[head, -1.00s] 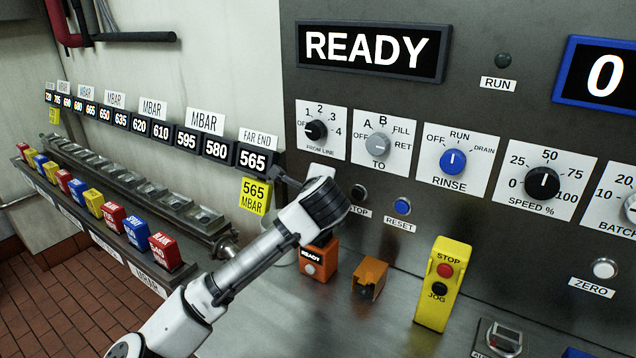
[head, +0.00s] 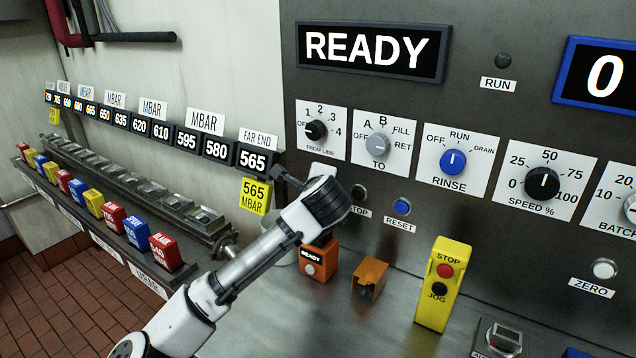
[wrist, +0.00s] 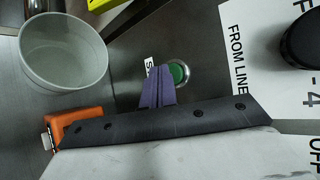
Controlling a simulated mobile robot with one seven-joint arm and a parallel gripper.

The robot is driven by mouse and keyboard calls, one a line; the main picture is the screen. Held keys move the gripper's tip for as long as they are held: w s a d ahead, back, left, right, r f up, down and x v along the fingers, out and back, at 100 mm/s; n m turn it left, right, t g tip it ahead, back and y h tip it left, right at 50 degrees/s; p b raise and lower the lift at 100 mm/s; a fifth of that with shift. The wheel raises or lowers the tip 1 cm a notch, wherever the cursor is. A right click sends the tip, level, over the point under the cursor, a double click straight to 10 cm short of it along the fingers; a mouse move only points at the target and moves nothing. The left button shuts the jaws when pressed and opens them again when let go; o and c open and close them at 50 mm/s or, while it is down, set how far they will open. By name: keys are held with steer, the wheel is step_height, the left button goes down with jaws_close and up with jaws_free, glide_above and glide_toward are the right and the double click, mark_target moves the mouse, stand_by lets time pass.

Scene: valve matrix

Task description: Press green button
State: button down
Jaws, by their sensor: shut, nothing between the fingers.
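The green button (wrist: 179,72) sits in a metal ring on the dark panel in the wrist view. A small white label, mostly covered, is beside it. My gripper (wrist: 160,70) is shut, with its purple fingers together and empty. The fingertips appear just left of the button and overlap the edge of its ring; I cannot tell whether they touch it. In the head view my arm's end (head: 325,203) is in front of the panel, left of the STOP button (head: 358,192), and hides the green button.
A blue RESET button (head: 402,206) is right of STOP. The FROM LINE knob (head: 315,130) is above my arm's end. An orange READY box (head: 316,262), an orange block (head: 369,280) and a yellow STOP/JOG box (head: 444,284) stand below. A grey cup (wrist: 63,52) shows in the wrist view.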

steer(key=shift+w+d, duration=0.35)
steer(key=shift+w, duration=0.15)
stand_by(0.8)
steer(key=shift+s+a, duration=0.5)
steer(key=shift+s, duration=0.2)
steer(key=shift+a, duration=0.1)
steer(key=s+a, duration=0.1)
steer(key=s, duration=0.1)
steer(key=s+a+b, duration=0.1)
steer(key=s, duration=0.1)
steer(key=shift+a, duration=0.4)
stand_by(1.3)
